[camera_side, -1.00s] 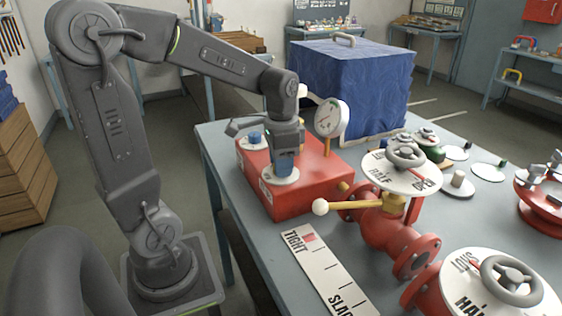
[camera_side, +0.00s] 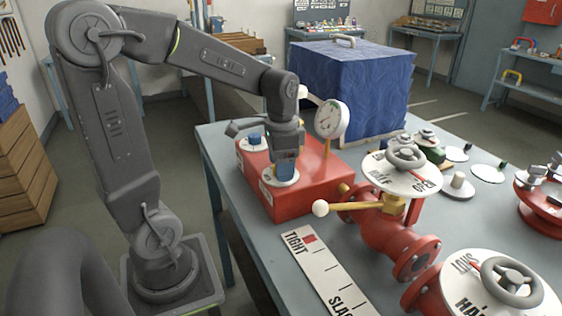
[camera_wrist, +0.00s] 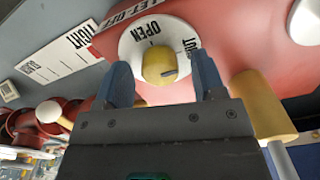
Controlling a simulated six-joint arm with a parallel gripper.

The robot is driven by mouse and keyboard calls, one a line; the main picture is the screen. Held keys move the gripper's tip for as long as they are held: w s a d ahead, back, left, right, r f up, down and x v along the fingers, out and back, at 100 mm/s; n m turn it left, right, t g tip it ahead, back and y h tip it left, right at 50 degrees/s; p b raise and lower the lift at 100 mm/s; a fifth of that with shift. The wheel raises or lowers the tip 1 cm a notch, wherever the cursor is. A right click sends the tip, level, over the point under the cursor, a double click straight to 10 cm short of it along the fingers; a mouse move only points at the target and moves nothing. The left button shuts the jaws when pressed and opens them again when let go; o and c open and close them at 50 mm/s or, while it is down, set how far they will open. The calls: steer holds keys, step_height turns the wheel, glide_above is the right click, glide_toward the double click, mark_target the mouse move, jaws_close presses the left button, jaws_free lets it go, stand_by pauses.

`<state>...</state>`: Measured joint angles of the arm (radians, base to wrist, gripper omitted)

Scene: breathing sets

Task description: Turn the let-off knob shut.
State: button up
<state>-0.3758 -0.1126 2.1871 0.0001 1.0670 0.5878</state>
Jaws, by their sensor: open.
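The let-off knob (camera_wrist: 158,66) is yellow and round with a dark pointer line. It sits on a white dial (camera_wrist: 132,50) marked OPEN and SHUT. The pointer line lies toward the right side of the knob in the wrist view; I cannot tell exactly which mark it lines up with. My gripper (camera_wrist: 162,76) is open, with one blue finger on each side of the knob and gaps visible. In the side view my gripper (camera_side: 286,172) points down over the dial (camera_side: 268,181) on the red box (camera_side: 318,172), and hides the knob.
A round gauge (camera_side: 331,119) stands on the box behind my gripper. A yellow lever with a white ball (camera_side: 320,208), a red valve with a handwheel (camera_side: 405,155) and a TIGHT/SLACK plate (camera_side: 322,268) are to the right and front. A blue covered crate (camera_side: 350,85) stands behind.

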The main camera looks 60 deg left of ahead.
steer(key=shift+r, duration=0.15)
step_height(320, 180, up, 14)
steer(key=shift+f, duration=0.2)
stand_by(0.5)
steer(key=s+d+f+n+t, duration=0.2)
steer(key=s+d+f+t, duration=0.3)
steer(key=s+d+f, duration=0.3)
steer(key=d, duration=0.3)
steer(key=shift+f+t, duration=0.25)
steer(key=shift+t, duration=0.05)
